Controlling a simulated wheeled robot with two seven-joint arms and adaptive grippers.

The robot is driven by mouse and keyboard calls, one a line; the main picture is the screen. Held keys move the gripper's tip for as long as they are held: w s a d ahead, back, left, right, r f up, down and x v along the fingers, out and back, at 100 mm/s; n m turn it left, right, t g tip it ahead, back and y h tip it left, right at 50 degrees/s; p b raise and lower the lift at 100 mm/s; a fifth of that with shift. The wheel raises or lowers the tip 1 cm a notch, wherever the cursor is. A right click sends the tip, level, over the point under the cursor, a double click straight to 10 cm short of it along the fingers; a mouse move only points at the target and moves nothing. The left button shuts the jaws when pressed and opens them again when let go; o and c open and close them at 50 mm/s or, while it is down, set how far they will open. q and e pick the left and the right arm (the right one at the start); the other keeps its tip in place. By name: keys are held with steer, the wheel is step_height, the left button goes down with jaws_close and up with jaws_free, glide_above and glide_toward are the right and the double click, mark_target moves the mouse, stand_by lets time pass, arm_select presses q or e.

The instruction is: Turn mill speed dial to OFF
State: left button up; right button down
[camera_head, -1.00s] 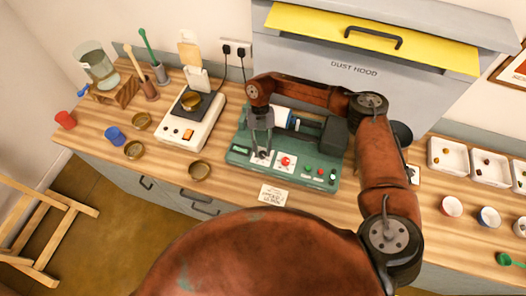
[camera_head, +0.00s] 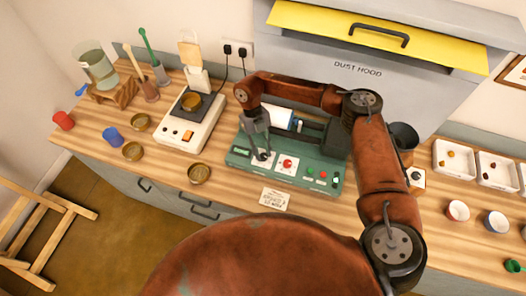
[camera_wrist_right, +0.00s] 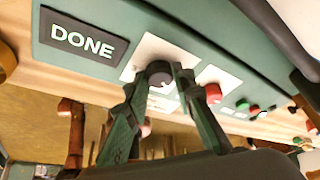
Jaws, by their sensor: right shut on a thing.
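The green mill machine (camera_head: 240,152) stands mid-table, with a control panel on its front. My right gripper (camera_head: 262,157) is at the dial on the panel's left part. In the right wrist view, the dark round speed dial (camera_wrist_right: 160,70) sits on a white plate (camera_wrist_right: 143,50), with the fingers of my right gripper (camera_wrist_right: 160,80) closed around it on both sides. The fingers hide part of the dial and its markings, so I cannot read its setting. A "DONE" label (camera_wrist_right: 83,44) is beside the plate. My left gripper is not in view.
A red button (camera_head: 288,163) is right of the dial; it also shows close to a finger in the wrist view (camera_wrist_right: 213,93). Smaller buttons (camera_head: 322,174) follow. A paper note (camera_head: 275,198) lies in front. A scale (camera_head: 185,135) and bowls (camera_head: 199,174) stand left.

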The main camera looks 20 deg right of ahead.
steer(key=shift+r, duration=0.1)
steer(key=c, duration=1.7)
jaws_free()
steer(key=shift+o, duration=0.2)
steer(key=v, duration=1.1)
steer(key=shift+w+r, duration=0.2)
steer(key=shift+r, duration=0.15)
